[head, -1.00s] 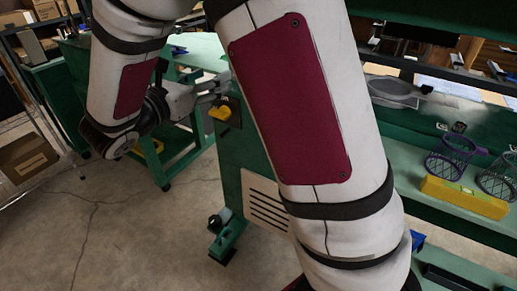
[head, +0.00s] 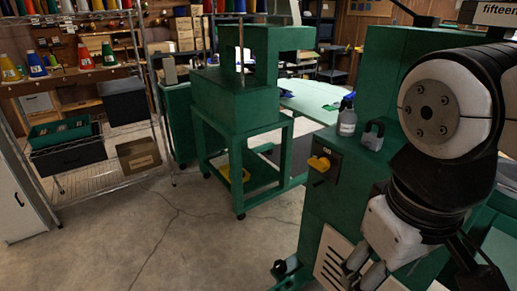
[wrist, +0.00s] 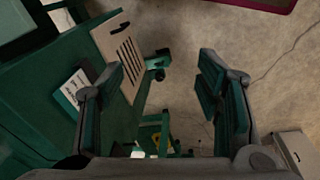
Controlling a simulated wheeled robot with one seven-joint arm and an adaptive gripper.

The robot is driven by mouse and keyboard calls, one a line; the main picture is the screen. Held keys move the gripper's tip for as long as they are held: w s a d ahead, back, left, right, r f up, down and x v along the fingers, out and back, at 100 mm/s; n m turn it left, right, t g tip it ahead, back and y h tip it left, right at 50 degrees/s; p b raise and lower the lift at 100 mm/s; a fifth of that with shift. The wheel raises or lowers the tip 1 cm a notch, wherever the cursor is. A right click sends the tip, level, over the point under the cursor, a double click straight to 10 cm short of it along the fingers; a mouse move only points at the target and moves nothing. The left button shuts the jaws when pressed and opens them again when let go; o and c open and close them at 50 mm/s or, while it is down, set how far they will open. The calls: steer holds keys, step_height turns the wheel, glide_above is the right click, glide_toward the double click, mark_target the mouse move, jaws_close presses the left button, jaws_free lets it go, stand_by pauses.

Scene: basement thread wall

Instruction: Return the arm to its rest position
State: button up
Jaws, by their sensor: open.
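My arm shows at the right of the head view, bent, with a white and black joint at the top right and the wrist below it. My gripper (head: 362,270) hangs low at the bottom right of the head view, in front of the green machine (head: 345,215). In the wrist view my gripper (wrist: 160,80) has its two dark green-padded fingers wide apart with nothing between them. Beyond the fingers lie the concrete floor and the machine's pale slotted panel (wrist: 120,60). Part of the gripper is cut off by the head view's lower edge.
A green stand (head: 245,125) is farther back. A wire shelf (head: 100,180) with boxes is at left. Bare floor (head: 150,235) lies between.

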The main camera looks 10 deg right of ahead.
steer(key=shift+s+a+m+t+y, duration=0.1)
steer(key=shift+a+m+t+y, duration=0.5)
steer(key=shift+a, duration=0.4)
steer(key=shift+r, duration=0.1)
step_height(320, 180, up, 12)
steer(key=t+p, duration=0.2)
steer(key=p, duration=0.8)
steer(key=shift+d, duration=0.2)
